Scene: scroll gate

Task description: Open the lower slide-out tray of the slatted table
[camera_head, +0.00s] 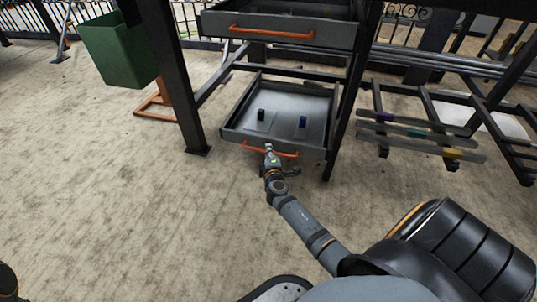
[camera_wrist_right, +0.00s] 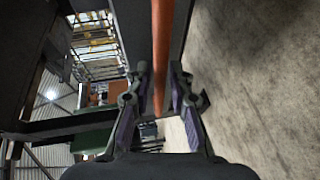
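The lower slide-out tray (camera_head: 232,131) is a grey, shallow tray under the slatted table, its inside visible from above. An orange bar handle (camera_head: 284,154) runs along its front; it also shows in the wrist view (camera_wrist_right: 162,40). My right gripper (camera_head: 268,149) is at the left half of this handle. In the wrist view its two fingers (camera_wrist_right: 159,75) stand on either side of the bar, with a small gap visible, so it looks open around it. My left gripper is not in view.
An upper tray (camera_head: 330,36) with an orange handle (camera_head: 272,32) is above. Dark table legs (camera_head: 180,90) flank the lower tray. A green bin (camera_head: 120,50) hangs at left; slatted bars (camera_head: 410,143) stand at right. The floor in front is clear.

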